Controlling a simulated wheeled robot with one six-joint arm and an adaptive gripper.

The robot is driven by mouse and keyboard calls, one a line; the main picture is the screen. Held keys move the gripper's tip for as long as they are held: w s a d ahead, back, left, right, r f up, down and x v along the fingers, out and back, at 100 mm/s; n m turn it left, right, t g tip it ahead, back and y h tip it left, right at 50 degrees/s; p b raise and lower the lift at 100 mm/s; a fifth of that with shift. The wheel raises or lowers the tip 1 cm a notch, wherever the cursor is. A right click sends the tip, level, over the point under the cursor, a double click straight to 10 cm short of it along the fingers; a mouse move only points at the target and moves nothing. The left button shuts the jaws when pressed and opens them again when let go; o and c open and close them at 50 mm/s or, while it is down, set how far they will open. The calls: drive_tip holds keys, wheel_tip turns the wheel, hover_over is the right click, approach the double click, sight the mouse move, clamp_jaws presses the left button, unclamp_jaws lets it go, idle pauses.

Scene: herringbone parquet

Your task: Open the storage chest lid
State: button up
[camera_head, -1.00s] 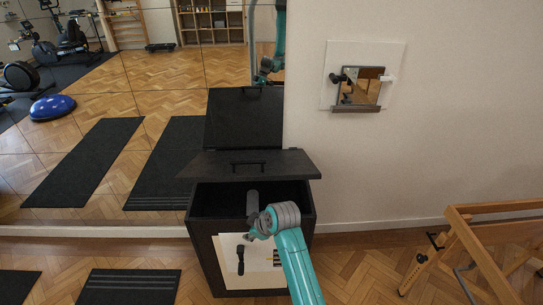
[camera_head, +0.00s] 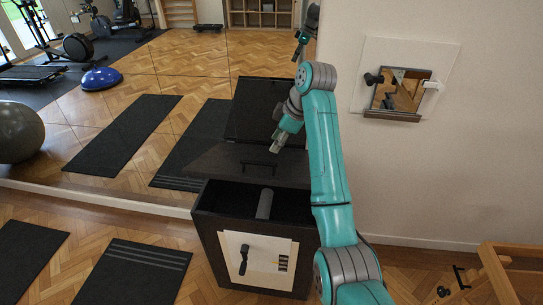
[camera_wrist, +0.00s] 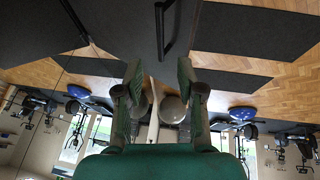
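The storage chest (camera_head: 214,238) is a dark box by the mirror wall with its top open. Its dark lid (camera_head: 215,162) is raised at the back and tilted, with a black bar handle (camera_head: 258,163) facing up. My gripper (camera_head: 276,146) is above the lid, just beyond the handle in the picture; I cannot tell if it touches the lid. In the wrist view, its green fingers (camera_wrist: 158,82) are spread with nothing between them. The lid (camera_wrist: 110,28) fills the top there, and the handle (camera_wrist: 163,28) lies beyond the fingertips.
A grey cylinder (camera_head: 265,204) shows inside the chest. A pale panel (camera_head: 258,262) with a black handle is on the chest front. The mirror behind reflects the lid (camera_head: 262,106). A wall-mounted mirror box (camera_head: 398,92) and a wooden frame (camera_head: 495,270) are to the right. Dark mats lie left.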

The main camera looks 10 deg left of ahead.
sight(263, 163)
drive_tip(key=x, duration=1)
drive_tip(key=shift+a+f, duration=0.1)
drive_tip(key=shift+f, duration=0.1)
clamp_jaws()
